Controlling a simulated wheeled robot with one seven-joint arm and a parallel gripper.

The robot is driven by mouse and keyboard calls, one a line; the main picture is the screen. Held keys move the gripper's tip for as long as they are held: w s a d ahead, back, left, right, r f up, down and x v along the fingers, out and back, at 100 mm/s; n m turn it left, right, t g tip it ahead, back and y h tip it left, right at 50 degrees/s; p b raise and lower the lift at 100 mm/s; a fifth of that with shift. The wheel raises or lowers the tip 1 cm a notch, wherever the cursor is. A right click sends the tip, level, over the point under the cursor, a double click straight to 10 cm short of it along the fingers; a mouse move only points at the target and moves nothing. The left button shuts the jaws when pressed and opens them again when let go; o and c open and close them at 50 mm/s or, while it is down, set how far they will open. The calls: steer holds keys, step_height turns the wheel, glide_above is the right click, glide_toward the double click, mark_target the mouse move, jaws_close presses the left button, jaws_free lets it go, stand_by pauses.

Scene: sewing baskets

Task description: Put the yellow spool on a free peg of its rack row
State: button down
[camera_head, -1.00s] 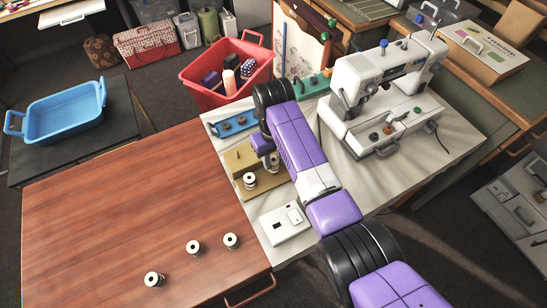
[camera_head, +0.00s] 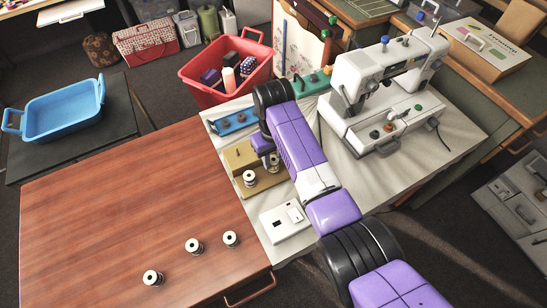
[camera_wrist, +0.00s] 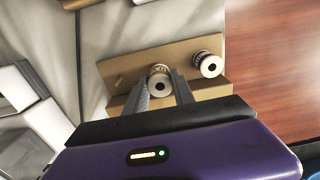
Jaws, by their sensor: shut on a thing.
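The tan-yellow rack row (camera_head: 238,157) lies on the pale cloth beside the wooden table; it also shows in the wrist view (camera_wrist: 124,68). My gripper (camera_wrist: 160,86) is shut on a spool (camera_wrist: 159,77) with pale ends and a dark centre hole, held at the rack; it shows partly in the head view (camera_head: 274,161). Its thread is mostly hidden, so its colour is hard to tell. I cannot tell whether it is on a peg. A second spool (camera_wrist: 208,65) sits at the rack's near end, also in the head view (camera_head: 249,178). A bare peg (camera_wrist: 120,82) shows left of the held spool.
A blue rack (camera_head: 234,123) and a green rack (camera_head: 315,83) lie beyond. A sewing machine (camera_head: 380,110) stands right of my arm. A white switch box (camera_head: 286,221) lies in front. Three spools (camera_head: 194,246) stand on the wooden table (camera_head: 110,210). A red bin (camera_head: 205,96) is behind.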

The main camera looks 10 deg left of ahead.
steer(key=shift+f+b, duration=0.8)
steer(key=shift+f, duration=0.45)
steer(key=c, duration=1)
jaws_free()
steer(key=shift+o, duration=0.2)
steer(key=shift+r, duration=3.9)
steer(key=shift+w, duration=0.1)
